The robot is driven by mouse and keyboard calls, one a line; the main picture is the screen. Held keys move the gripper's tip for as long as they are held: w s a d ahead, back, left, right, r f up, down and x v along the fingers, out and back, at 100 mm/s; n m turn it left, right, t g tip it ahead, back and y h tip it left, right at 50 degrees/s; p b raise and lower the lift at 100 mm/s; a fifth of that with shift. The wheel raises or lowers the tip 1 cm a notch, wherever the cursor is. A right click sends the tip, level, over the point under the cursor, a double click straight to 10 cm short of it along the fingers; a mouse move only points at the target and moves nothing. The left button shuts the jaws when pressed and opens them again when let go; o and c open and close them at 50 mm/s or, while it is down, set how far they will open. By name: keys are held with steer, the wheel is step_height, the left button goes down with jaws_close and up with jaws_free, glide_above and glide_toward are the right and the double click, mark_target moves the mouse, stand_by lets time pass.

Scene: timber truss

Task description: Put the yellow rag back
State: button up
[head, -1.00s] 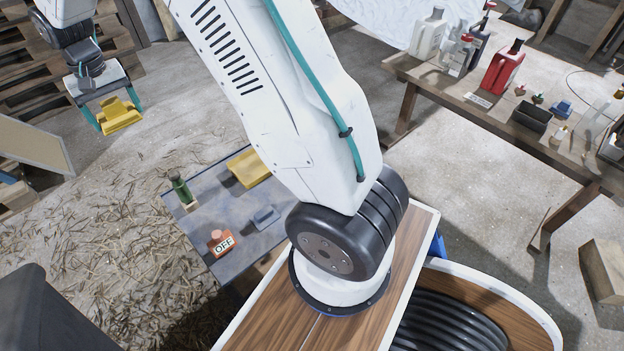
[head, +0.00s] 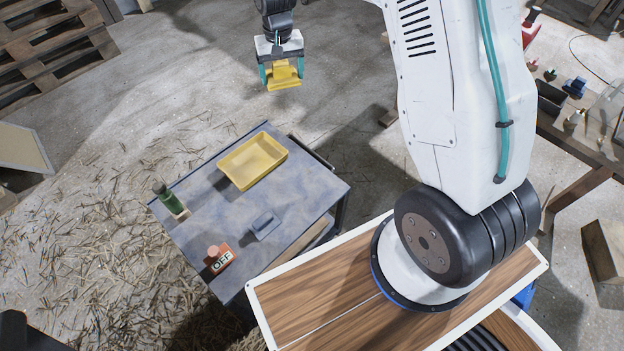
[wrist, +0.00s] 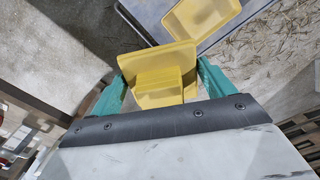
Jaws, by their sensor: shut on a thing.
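The yellow rag (head: 284,75) hangs between the teal fingers of my gripper (head: 282,76), which is shut on it. It is held in the air beyond the far edge of the grey cart. In the wrist view the folded rag (wrist: 160,88) sits between both fingers of my gripper (wrist: 162,85). A shallow yellow tray (head: 254,162) stands on the far part of the cart top (head: 300,192) and looks empty. The tray also shows in the wrist view (wrist: 203,15), just beyond the rag. The rag and tray appear apart.
On the cart are a green bottle (head: 168,197) at the left corner, a small grey-blue block (head: 265,224) and a red OFF sign piece (head: 219,258). A wooden workbench (head: 575,135) with small items stands at right. Pallets (head: 50,45) lie at upper left.

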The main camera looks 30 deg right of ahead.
steer(key=s+f+n, duration=0.1)
steer(key=s+f, duration=0.5)
steer(key=f, duration=0.5)
steer(key=s+f+n, duration=0.2)
steer(key=s+f, duration=0.4)
steer(key=s, duration=0.3)
steer(key=s+a+f+n, duration=0.1)
steer(key=s+f, duration=0.4)
steer(key=s, duration=0.3)
steer(key=s+f+n, duration=0.2)
steer(key=s+f, duration=0.4)
steer(key=s, duration=0.3)
glide_above(305, 191)
steer(key=shift+s+d+f, duration=0.1)
steer(key=shift+s+f, duration=0.2)
steer(key=shift+f, duration=0.2)
steer(key=shift+w+f, duration=0.2)
steer(key=shift+f, duration=0.7)
steer(key=shift+w+f, duration=0.15)
steer(key=shift+f, duration=0.75)
steer(key=shift+f, duration=0.1)
steer(key=o, duration=0.9)
